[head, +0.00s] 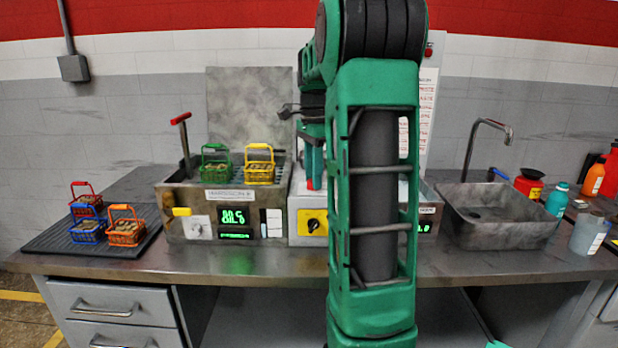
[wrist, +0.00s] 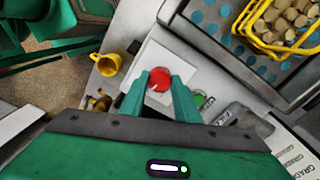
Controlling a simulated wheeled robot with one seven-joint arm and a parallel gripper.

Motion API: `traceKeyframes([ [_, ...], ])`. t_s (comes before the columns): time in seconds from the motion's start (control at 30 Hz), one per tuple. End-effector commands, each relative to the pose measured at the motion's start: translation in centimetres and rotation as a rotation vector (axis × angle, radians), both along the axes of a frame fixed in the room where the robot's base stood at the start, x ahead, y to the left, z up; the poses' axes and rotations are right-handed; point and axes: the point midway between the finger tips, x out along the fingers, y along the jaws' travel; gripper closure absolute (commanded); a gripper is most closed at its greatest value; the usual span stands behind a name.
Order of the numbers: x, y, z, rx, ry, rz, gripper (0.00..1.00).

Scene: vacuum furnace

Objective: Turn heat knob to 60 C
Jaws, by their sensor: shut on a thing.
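A red round knob (wrist: 159,79) with a short pale mark on it sits on a white square plate in the wrist view. My gripper (wrist: 158,88) is shut on this red knob, with one teal finger on either side. No scale or temperature marking is legible around the knob. In the head view my gripper (head: 312,180) points down at the middle box, and my arm hides part of that box.
A bath unit (head: 235,195) with green and yellow baskets stands at left, with its own display and white knob (head: 197,228). A black rotary switch (head: 313,224) is on the front of the middle box. A sink (head: 495,228) lies right; loaded baskets stand on a black mat (head: 45,239) at left.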

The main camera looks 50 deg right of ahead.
Motion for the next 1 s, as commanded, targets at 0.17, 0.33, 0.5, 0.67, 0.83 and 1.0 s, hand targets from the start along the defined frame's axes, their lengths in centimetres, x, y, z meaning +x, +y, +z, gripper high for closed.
traceKeyframes([
  [0.17,0.3,0.2,0.1,-0.001,-0.003,0.01,0.94],
  [0.33,0.2,0.1,0.1,-0.001,-0.002,0.007,0.53],
  [0.5,0.1,0.1,0.1,-0.001,-0.002,0.005,0.53],
  [0.67,0.2,0.0,0.8,-0.002,-0.003,0.005,0.53],
  [0.83,0.4,0.0,3.4,-0.004,-0.004,0.006,0.53],
  [1.0,0.7,-0.1,6.8,-0.004,-0.002,0.006,0.53],
])
